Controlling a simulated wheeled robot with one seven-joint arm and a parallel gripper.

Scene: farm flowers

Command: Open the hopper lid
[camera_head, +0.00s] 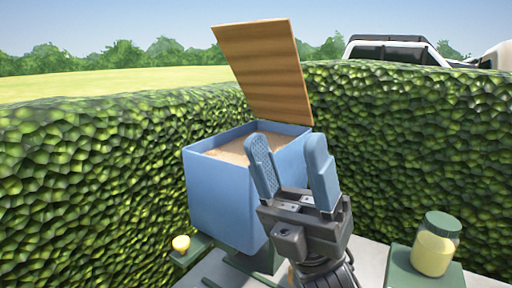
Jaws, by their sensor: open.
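The hopper (215,200) is a blue box with an open top, standing near the middle of the view. Pale grainy material (233,152) shows inside it. Its wooden lid (262,70) stands raised at the back edge, tilted slightly backward, so the top is uncovered. My gripper (291,160) is in front of the hopper's right side, pointing up, with its two blue fingers apart and nothing between them. It hides part of the hopper's front and right side. The lid is clear of my fingers in the picture.
A jar with a green cap (436,245) and yellowish contents stands on a green block (405,272) at the right. Tall hedges (410,150) close in behind and on both sides. A white vehicle (395,50) shows beyond.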

